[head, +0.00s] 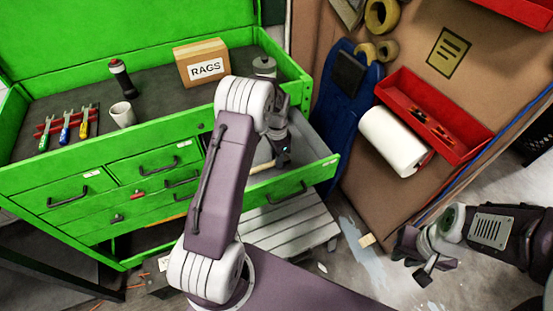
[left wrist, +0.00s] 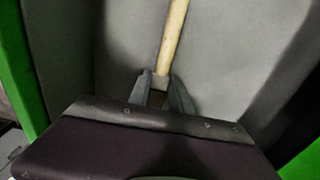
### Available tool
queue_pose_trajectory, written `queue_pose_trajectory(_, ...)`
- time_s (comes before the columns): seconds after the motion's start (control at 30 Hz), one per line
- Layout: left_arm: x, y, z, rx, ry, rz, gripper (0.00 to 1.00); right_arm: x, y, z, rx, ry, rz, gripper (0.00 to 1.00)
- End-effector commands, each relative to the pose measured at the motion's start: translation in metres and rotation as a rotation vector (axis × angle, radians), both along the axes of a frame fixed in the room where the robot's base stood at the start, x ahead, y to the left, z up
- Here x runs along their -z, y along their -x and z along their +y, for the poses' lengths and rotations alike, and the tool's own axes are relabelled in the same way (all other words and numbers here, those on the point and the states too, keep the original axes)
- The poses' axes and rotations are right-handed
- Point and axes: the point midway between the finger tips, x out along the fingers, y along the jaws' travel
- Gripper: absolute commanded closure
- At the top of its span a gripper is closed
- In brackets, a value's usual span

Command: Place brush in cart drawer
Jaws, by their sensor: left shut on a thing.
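The green cart's open drawer (head: 318,150) sticks out at the cart's right side, with a grey inside. My left gripper (head: 284,160) reaches down into this drawer. In the left wrist view, my left gripper (left wrist: 161,84) is shut on the brush, whose pale wooden handle (left wrist: 173,40) runs away from the fingers over the grey drawer floor (left wrist: 225,60). The brush's head is hidden. I cannot tell whether the brush touches the drawer floor. My right gripper (head: 424,262) is low at the right, away from the cart; its jaw opening is unclear.
A board with a paper roll (head: 393,141) and red tray (head: 433,115) stands right of the drawer.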

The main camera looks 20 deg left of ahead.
Motion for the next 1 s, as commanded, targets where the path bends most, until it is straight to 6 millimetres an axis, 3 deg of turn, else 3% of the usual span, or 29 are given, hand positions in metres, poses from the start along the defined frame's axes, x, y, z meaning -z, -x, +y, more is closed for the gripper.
queue_pose_trajectory(0.33,0.009,0.000,0.000,0.000,0.000,-0.001,1.00,0.002,0.000,0.000,0.000,0.000,0.000,0.80)
queue_pose_trajectory(0.37,0.008,0.000,0.000,0.000,0.000,-0.001,0.70,0.001,0.000,0.000,0.000,0.000,0.000,0.80)
queue_pose_trajectory(0.43,0.008,0.000,0.000,0.000,0.000,-0.001,0.54,0.001,0.000,0.000,0.000,0.000,0.000,0.80)
queue_pose_trajectory(0.77,0.004,0.000,0.000,0.000,-0.001,-0.002,0.54,-0.001,0.000,0.000,0.000,0.000,0.000,0.80)
queue_pose_trajectory(0.87,-0.011,-0.001,0.000,0.000,-0.001,-0.005,0.54,-0.001,0.000,0.000,0.000,0.000,0.000,0.80)
queue_pose_trajectory(1.0,-0.048,-0.002,0.000,0.000,-0.001,-0.008,0.54,-0.002,0.000,0.000,0.000,0.000,0.000,0.80)
